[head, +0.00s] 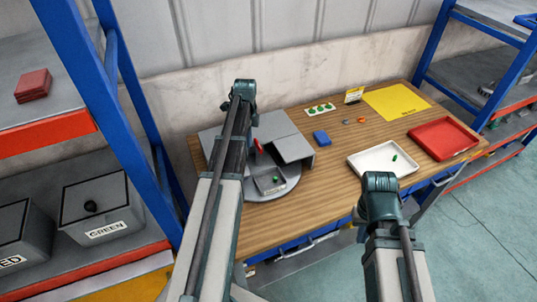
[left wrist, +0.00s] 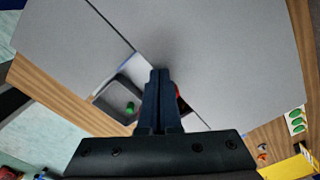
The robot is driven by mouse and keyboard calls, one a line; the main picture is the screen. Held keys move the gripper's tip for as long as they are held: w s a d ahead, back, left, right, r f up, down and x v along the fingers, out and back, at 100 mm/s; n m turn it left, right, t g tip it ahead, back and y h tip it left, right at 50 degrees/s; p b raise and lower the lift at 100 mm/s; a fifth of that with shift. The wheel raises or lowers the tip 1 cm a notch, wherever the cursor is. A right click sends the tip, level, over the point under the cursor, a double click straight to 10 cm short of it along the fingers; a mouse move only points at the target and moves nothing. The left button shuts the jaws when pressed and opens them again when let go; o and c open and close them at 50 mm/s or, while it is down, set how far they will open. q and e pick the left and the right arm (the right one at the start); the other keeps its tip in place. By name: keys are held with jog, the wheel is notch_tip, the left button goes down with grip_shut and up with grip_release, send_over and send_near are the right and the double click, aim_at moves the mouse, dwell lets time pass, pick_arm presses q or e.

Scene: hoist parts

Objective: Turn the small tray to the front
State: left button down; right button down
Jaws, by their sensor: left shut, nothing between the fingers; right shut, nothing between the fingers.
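The small tray (head: 266,186) is dark grey with a green piece (head: 277,179) in it. It sits at the near side of a round grey turntable (head: 284,190), beside a grey box-like cover (head: 292,150). In the left wrist view the tray (left wrist: 112,90) lies left of my left gripper (left wrist: 160,72), which is shut and empty above the grey surfaces. A red part (head: 258,146) stands by the cover and is partly hidden behind my left gripper in the wrist view. My right arm is in the head view, but its gripper does not show.
The wooden table (head: 325,185) also carries a blue block (head: 321,138), a white tray (head: 375,158), a red tray (head: 443,138), a yellow mat (head: 396,102) and a card with green pieces (head: 319,109). A blue-framed shelf (head: 120,120) stands close on the left.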

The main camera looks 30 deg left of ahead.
pick_arm(q)
jog(key=shift+s+a, duration=0.15)
jog(key=shift+s, duration=0.05)
notch_tip(320, 180, up, 6)
jog(key=p, duration=0.6)
jog(key=shift+r, duration=0.1)
dwell(0.5)
